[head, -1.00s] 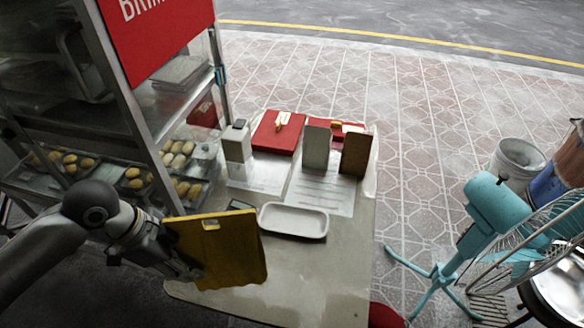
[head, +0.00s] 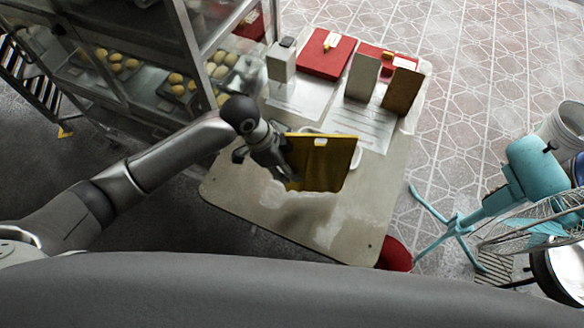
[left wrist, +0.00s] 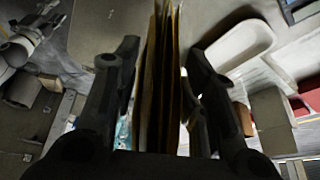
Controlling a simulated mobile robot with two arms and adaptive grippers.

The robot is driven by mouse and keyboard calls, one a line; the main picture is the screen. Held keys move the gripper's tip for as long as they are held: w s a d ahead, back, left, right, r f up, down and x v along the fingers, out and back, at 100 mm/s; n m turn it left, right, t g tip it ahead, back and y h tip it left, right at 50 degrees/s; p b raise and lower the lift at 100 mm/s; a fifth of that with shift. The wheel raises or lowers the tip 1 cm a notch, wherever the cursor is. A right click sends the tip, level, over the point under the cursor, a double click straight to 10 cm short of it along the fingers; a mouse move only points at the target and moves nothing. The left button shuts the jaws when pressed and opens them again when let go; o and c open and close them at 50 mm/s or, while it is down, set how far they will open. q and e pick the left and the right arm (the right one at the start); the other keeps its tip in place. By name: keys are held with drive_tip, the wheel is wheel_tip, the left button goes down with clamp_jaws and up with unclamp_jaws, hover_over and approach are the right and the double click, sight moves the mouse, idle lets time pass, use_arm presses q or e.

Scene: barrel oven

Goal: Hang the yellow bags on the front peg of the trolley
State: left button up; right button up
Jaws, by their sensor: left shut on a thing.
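The yellow bags (head: 322,165) hang flat and upright in my left gripper (head: 284,172), above the near part of the table. A small cut-out handle shows near their top edge. In the left wrist view the bags (left wrist: 168,75) appear edge-on as several thin layers between the two dark fingers of the left gripper (left wrist: 165,105), which is shut on them. My right gripper is not in view. I cannot make out the trolley's front peg in these frames.
The table (head: 345,225) holds a white tray (head: 357,156), mostly behind the bags, a red box (head: 325,56) and upright boards (head: 402,90). A glass cabinet (head: 130,75) stands left. A teal fan (head: 540,168) and a red stool (head: 394,256) stand right.

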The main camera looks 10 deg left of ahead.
use_arm(q)
drive_tip(key=shift+w+d+f, duration=0.15)
drive_tip(key=shift+d+f, duration=0.3)
drive_tip(key=shift+f, duration=0.05)
wheel_tip(320, 180, down, 3)
drive_tip(key=shift+f+p, duration=0.1)
drive_tip(key=shift+p, duration=0.6)
drive_tip(key=shift+f, duration=0.1)
drive_tip(key=o, duration=1.1)
